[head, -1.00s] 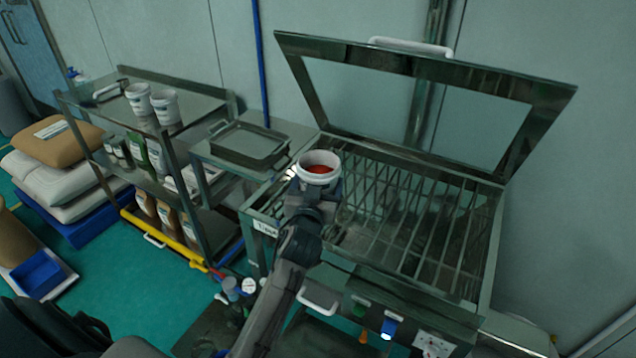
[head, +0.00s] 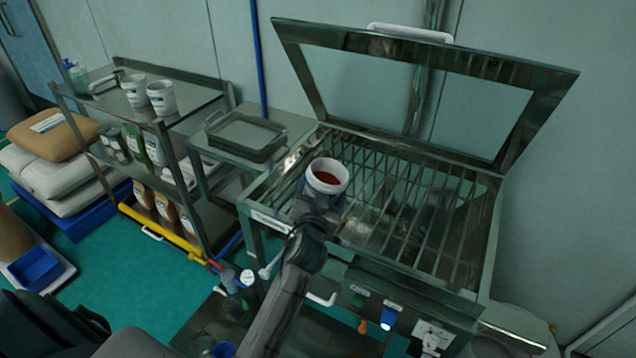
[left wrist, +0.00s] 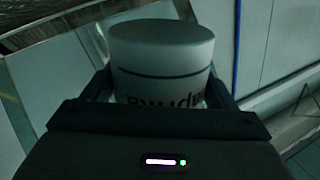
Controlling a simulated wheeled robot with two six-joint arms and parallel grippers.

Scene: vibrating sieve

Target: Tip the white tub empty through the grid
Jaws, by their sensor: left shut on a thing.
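The white tub (head: 328,188) holds a red-brown material and is close to upright, its mouth showing from above. My left gripper (head: 318,204) is shut on the tub and holds it over the left part of the sieve's grid (head: 420,215). In the left wrist view the tub (left wrist: 162,60) sits between the fingers, and its printed label appears upside down. The sieve's framed lid (head: 430,62) stands open behind the grid. My right gripper is not in view.
A metal tray (head: 245,135) lies on a side table left of the sieve. A steel shelf (head: 190,95) farther left carries two more white tubs (head: 161,98). The raised lid bounds the space behind the grid.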

